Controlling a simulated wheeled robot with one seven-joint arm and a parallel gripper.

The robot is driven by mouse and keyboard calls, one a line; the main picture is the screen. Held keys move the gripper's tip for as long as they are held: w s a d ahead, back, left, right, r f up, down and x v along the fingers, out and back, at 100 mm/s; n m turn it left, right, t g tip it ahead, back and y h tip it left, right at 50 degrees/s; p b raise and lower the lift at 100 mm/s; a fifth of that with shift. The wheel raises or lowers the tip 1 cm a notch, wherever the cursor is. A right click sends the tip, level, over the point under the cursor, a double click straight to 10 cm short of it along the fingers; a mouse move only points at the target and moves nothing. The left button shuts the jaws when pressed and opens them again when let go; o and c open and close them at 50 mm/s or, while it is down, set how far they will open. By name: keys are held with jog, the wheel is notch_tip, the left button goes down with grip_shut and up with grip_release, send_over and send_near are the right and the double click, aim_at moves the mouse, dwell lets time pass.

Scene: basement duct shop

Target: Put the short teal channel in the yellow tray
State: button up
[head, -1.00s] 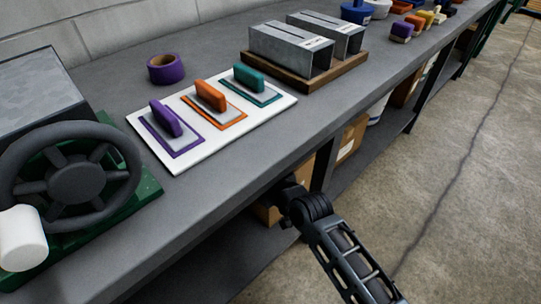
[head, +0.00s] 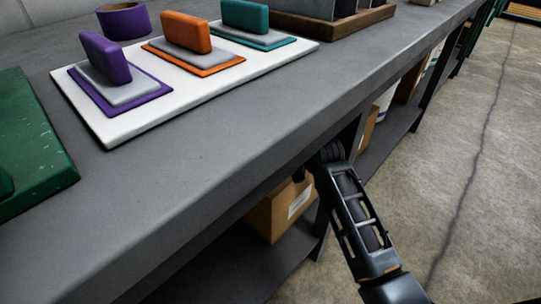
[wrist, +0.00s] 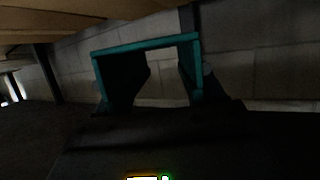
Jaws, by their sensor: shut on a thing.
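A teal channel (wrist: 148,45) shows in the wrist view as a U-shaped end, open side down, between the dark fingers of my gripper (wrist: 166,84). My gripper is shut on it; its length cannot be judged from this end. In the head view my arm reaches down beside the bench's front edge, and the gripper and channel are hidden there. No yellow tray is seen in either view.
The grey workbench (head: 230,150) carries a white board (head: 105,128) with purple, orange and teal handled blocks, and a purple tape roll (head: 124,21). A cardboard box (head: 281,208) sits on the lower shelf. The concrete floor (head: 440,170) at right is clear.

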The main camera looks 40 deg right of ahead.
notch_tip(320, 180, down, 9)
jog(key=b, duration=0.3)
jog(key=shift+r, duration=0.2)
jog(key=shift+f, duration=0.15)
jog(key=o, duration=1.1)
jog(key=shift+s+a+r, duration=0.1)
jog(key=shift+r, duration=0.1)
jog(key=p+v, duration=0.3)
jog(key=v, duration=0.8)
jog(key=shift+s+r+p, duration=0.1)
jog(key=shift+s+p, duration=0.3)
jog(key=shift+a, duration=0.1)
